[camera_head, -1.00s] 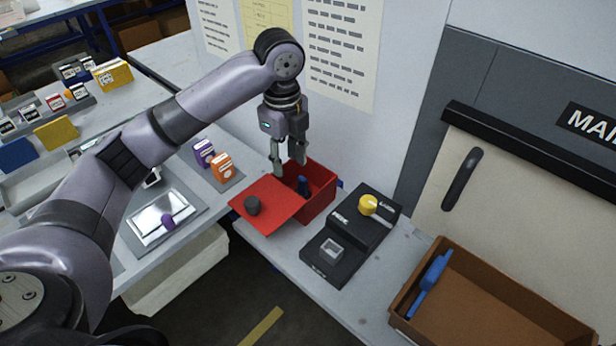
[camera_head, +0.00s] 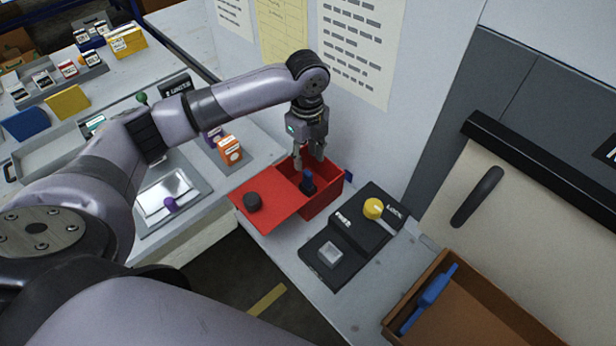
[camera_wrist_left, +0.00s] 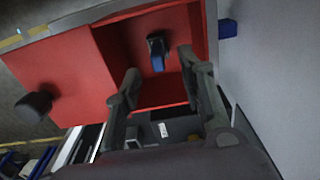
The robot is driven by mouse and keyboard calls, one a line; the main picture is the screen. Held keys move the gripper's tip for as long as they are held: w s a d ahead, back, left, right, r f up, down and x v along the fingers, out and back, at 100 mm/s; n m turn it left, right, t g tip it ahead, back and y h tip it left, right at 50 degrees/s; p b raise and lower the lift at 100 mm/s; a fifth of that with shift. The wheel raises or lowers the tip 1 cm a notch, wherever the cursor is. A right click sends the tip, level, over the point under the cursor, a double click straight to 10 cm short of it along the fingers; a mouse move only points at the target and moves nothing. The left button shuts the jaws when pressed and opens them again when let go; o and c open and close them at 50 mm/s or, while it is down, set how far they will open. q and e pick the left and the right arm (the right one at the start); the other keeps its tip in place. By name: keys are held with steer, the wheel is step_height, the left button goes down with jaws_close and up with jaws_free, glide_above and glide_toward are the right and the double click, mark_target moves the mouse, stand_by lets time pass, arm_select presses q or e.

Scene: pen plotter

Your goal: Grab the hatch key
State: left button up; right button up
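A small dark blue piece with a black top, which looks like the hatch key (camera_head: 308,183), stands in the open part of the red box (camera_head: 268,208). It also shows in the left wrist view (camera_wrist_left: 157,52). My left gripper (camera_head: 307,163) is open and points down over the box, just above the blue piece. In the left wrist view its two fingers (camera_wrist_left: 158,66) are spread, with the blue piece beyond and between their tips. I cannot see contact. My right gripper is not in view.
The red lid with a black knob (camera_head: 252,202) covers the box's left part. A black block with a yellow knob (camera_head: 373,208) stands to the right, then a brown tray (camera_head: 470,320) holding a blue handle (camera_head: 430,297). The wall (camera_head: 390,130) is close behind the box.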

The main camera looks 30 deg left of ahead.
mark_target(308, 173)
arm_select(q)
steer(key=shift+f+p, duration=0.3)
steer(key=shift+f, duration=0.6)
steer(key=f, duration=0.1)
steer(key=f+p, duration=0.1)
steer(key=f, duration=0.1)
steer(key=f+p, duration=0.1)
steer(key=shift+s+d+f, duration=0.2)
steer(key=shift+s+d, duration=0.05)
steer(key=shift+s, duration=0.1)
steer(key=shift+f, duration=0.25)
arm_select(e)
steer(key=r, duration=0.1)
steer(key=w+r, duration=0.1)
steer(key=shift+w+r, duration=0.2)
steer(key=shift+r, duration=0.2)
arm_select(q)
steer(key=shift+c, duration=0.4)
jaws_close()
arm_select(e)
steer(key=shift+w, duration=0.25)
